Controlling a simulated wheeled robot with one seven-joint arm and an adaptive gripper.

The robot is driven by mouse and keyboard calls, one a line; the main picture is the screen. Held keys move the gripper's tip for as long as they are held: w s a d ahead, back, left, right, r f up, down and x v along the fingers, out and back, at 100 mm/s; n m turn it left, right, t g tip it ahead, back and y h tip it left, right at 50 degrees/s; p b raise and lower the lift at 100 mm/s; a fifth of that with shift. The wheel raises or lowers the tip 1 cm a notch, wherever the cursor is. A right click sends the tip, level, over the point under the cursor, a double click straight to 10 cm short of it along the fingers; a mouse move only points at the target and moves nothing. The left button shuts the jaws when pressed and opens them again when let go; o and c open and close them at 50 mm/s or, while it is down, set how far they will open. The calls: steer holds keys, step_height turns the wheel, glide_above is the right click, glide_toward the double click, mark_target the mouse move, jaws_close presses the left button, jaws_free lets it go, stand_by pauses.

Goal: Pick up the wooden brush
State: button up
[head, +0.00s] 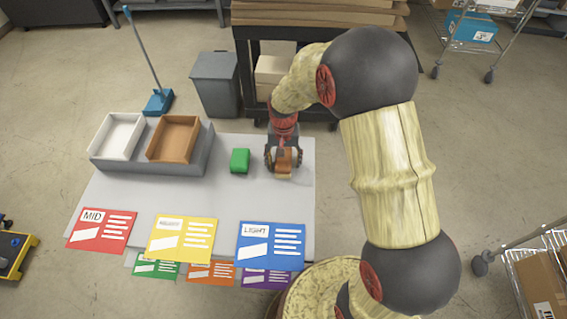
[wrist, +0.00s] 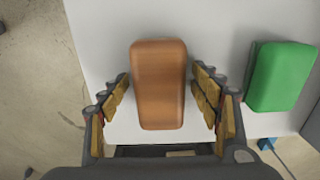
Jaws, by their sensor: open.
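The wooden brush shows in the wrist view as a brown rounded block (wrist: 158,85) on the white tabletop, between the two fingers of my open gripper (wrist: 160,97). Bare tabletop shows on both sides of it, so the fingers look apart from it. In the head view my gripper (head: 284,163) points down over the right part of the table, and the brown block (head: 284,172) is partly hidden under it. A green block (head: 240,160) lies to the left of my gripper in the head view; it also shows at the right in the wrist view (wrist: 281,77).
A white tray (head: 92,150) and a brown tray (head: 151,153) sit in a grey holder (head: 185,166) at the table's back left. Red (head: 84,236), yellow (head: 160,251) and blue (head: 250,256) cards line the front edge. The table's middle (head: 190,200) is clear. A grey bin (head: 216,85) stands behind.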

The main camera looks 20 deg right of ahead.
jaws_close()
stand_by(1.0)
